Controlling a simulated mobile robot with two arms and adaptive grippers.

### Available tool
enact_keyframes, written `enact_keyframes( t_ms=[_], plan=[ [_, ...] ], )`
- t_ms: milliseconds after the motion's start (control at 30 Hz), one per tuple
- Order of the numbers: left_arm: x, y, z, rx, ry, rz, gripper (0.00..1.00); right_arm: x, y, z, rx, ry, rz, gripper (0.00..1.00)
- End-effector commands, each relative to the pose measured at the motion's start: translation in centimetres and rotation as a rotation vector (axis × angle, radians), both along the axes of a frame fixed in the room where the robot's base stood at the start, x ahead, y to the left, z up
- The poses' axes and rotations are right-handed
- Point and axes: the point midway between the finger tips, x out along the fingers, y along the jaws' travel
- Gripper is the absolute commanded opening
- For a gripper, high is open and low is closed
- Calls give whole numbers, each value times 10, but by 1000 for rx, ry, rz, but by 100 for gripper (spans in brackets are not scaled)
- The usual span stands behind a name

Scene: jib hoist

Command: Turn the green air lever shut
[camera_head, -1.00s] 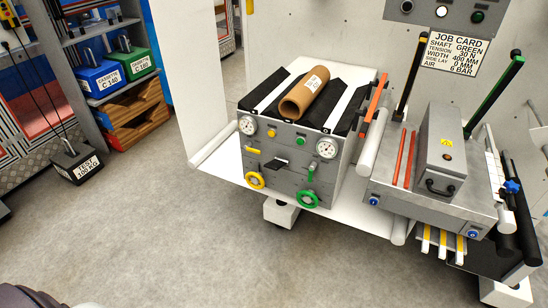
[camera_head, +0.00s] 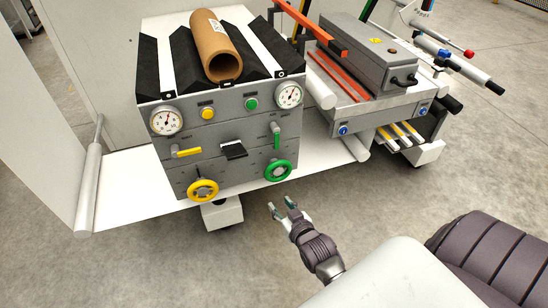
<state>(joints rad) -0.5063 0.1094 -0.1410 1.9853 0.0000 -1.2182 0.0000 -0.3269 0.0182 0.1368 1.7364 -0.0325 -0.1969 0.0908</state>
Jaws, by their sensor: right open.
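The green air lever (camera_head: 277,137) is on the right side of the grey panel's front face, standing upright. It sits below the right gauge (camera_head: 289,95) and above the green handwheel (camera_head: 279,170). A yellow lever (camera_head: 188,152) lies horizontal on the left side of the same face. My right gripper (camera_head: 281,208) is in front of and below the panel, with its two fingers apart and empty. It is below the green handwheel and apart from the lever. My left gripper does not show.
A yellow handwheel (camera_head: 203,190) and a black latch (camera_head: 234,150) are on the panel front. A cardboard roll (camera_head: 215,45) lies on top. A grey machine (camera_head: 365,60) with a red bar (camera_head: 307,27) stands right. The floor in front is clear.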

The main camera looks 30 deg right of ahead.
Motion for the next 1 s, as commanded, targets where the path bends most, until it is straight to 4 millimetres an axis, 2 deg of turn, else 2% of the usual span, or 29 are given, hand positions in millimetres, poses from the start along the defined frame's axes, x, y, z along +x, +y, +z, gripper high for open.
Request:
enact_keyframes(
  t_ms=[67,100,200,333,467,600,1000],
  plan=[
    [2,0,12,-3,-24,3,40,9,-15,29,-16,-119,-30,42],
    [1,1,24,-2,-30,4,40,11,-21,48,-25,-170,-43,42],
    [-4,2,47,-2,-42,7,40,11,-32,86,-43,-265,-65,42],
    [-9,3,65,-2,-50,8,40,8,-38,115,-57,-333,-79,42],
    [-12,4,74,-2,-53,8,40,14,-42,124,-61,-351,-83,42],
    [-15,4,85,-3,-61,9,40,35,-46,125,-61,-353,-83,42],
    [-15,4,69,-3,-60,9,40,115,-65,123,-61,-350,-82,42]
  ],
)
